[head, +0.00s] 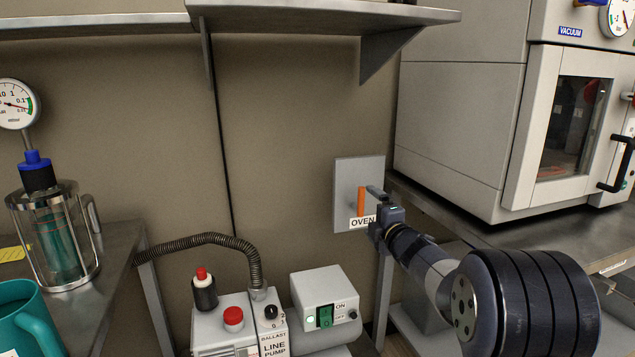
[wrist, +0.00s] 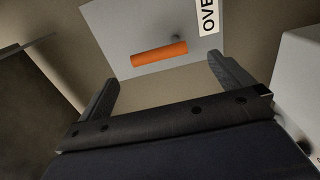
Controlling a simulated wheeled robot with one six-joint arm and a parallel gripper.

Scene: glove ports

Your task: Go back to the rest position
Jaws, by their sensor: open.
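My gripper (head: 376,212) is at the end of my arm, in front of the grey wall plate (head: 345,177) labelled OVEN. In the wrist view my gripper (wrist: 166,88) is open, with its two fingers apart and nothing between them. The orange handle (head: 361,202) stands upright on the plate in the head view. In the wrist view the orange handle (wrist: 159,54) lies beyond the fingertips, and a gap shows between it and them.
The line pump (head: 240,322) with a ribbed hose (head: 215,240) stands below left. A switch box (head: 322,300) with a green rocker sits beside it. The vacuum oven (head: 460,110) stands on the right bench. A shelf (head: 320,17) overhangs above. A glass trap (head: 60,240) and teal mug (head: 25,315) are left.

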